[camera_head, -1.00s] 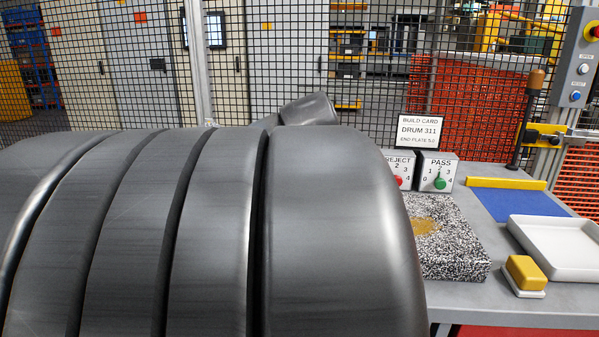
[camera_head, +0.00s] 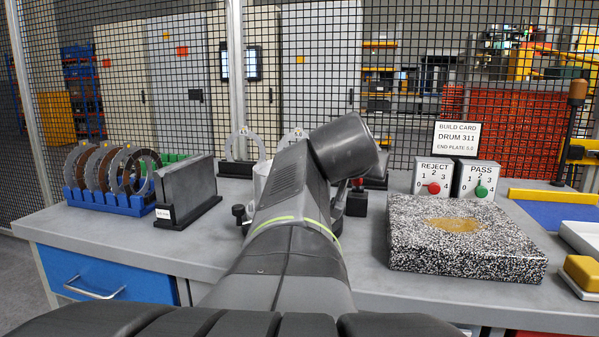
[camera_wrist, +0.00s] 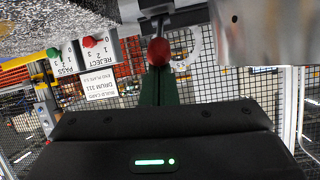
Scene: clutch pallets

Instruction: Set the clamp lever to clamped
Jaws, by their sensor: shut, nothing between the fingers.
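The clamp lever appears to be the dark rod with a red ball knob (camera_wrist: 159,51) in the upper middle of the wrist view. A small red part (camera_head: 357,182) above a black block, probably the same knob, shows just right of my arm in the head view. My gripper (camera_wrist: 160,76) is shut and empty, its dark green fingers at or just short of the knob; I cannot tell whether they touch. In the head view my arm hides the gripper and most of the clamp. The lever's setting cannot be read.
A metal cylinder (camera_wrist: 262,32) is close beside the knob in the wrist view. On the bench stand a rack of rings (camera_head: 110,202), a dark upright plate (camera_head: 188,192), a speckled block (camera_head: 465,240) and REJECT (camera_head: 433,177) and PASS (camera_head: 478,180) boxes. Mesh fencing stands behind.

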